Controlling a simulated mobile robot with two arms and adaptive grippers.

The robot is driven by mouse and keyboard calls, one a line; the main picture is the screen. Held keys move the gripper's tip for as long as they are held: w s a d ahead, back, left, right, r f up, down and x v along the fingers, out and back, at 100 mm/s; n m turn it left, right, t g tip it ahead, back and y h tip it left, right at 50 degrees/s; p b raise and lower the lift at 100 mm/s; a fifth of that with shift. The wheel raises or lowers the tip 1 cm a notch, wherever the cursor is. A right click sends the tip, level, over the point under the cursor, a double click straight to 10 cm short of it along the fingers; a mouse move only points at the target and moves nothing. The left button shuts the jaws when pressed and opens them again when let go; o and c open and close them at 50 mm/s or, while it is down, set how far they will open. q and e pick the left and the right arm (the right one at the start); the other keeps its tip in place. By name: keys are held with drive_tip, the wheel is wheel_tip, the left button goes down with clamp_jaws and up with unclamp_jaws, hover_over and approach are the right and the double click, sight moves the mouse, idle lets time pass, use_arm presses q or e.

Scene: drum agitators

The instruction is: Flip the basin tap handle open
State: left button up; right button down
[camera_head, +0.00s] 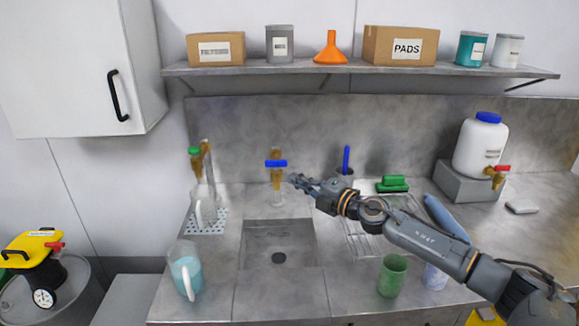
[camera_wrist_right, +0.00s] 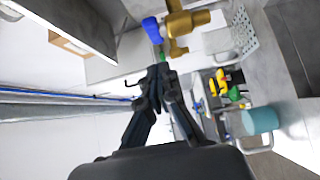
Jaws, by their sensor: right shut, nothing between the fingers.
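The basin tap (camera_head: 277,178) is brass and stands at the back wall above the square sink basin (camera_head: 279,236). Its blue handle (camera_head: 276,163) lies crosswise over the tap body. In the right wrist view the blue handle (camera_wrist_right: 151,29) and brass body (camera_wrist_right: 184,24) show just beyond my fingertips. My right gripper (camera_head: 292,180) is shut and empty, just right of the tap and a little below the handle level. It also shows in the right wrist view (camera_wrist_right: 158,72). A small gap seems to separate fingertips and tap. My left gripper is not in view.
A green-handled tap (camera_head: 195,151) stands left, with a clear jug (camera_head: 197,210) below it. A blue brush (camera_head: 346,158) stands upright behind my right arm. A dish rack (camera_head: 361,240) lies under that arm. The shelf (camera_head: 350,70) overhangs the back.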

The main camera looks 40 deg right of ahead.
sight(278, 165)
drive_tip(key=w, duration=0.3)
drive_tip(key=w+d, duration=0.1)
drive_tip(key=w, duration=0.1)
drive_tip(key=shift+w+p, duration=0.15)
drive_tip(key=shift+p, duration=0.25)
drive_tip(key=shift+w+d, duration=0.25)
drive_tip(key=shift+w, duration=0.15)
